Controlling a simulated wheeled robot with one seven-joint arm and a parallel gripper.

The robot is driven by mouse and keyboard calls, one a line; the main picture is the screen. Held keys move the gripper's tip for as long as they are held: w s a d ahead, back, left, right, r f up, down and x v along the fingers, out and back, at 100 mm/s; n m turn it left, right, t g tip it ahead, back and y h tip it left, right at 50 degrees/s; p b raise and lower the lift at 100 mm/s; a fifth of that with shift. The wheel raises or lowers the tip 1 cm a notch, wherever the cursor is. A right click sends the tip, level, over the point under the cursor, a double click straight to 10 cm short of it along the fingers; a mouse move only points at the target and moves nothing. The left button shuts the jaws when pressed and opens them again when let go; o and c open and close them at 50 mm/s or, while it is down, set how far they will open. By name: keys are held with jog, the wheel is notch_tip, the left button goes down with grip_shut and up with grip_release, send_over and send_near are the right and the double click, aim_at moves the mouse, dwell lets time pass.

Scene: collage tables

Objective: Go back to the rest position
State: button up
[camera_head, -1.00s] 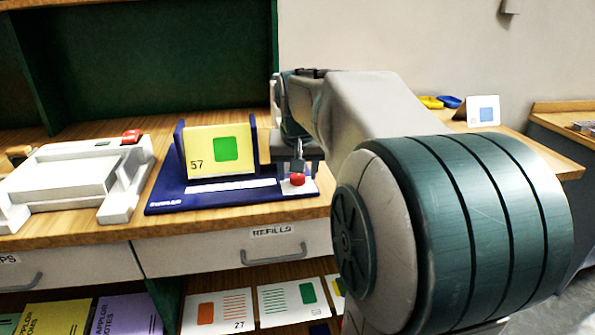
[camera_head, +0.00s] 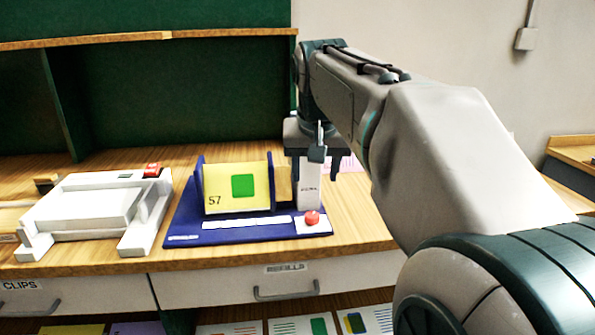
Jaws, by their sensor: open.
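My gripper (camera_head: 311,170) points down at the end of my arm, above the right rear of the blue device on the table. Its fingers are apart, one dark finger on the right and one nearer the middle. A white upright block (camera_head: 309,193) shows below and between the fingers; I cannot tell whether they touch it.
A white machine (camera_head: 90,208) with a red switch stands left on the wooden table (camera_head: 350,235). A green shelf unit (camera_head: 180,95) rises behind. Drawers with handles, one labelled "REFILLS" (camera_head: 330,274), are below the front edge. A pink sheet (camera_head: 348,163) lies behind my gripper.

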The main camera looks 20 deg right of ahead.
jog(key=s+a+f+n+y+p, duration=0.1)
jog(key=s+a+f+n+p, duration=0.1)
jog(key=s+a+p, duration=0.4)
jog(key=s+a+f+n+g+p, duration=0.1)
jog(key=s+a+f+p, duration=0.3)
jog(key=s+p, duration=0.4)
jog(key=shift+a+n+y+p, duration=0.4)
jog(key=shift+a+n+p, duration=0.45)
jog(key=shift+p, duration=0.1)
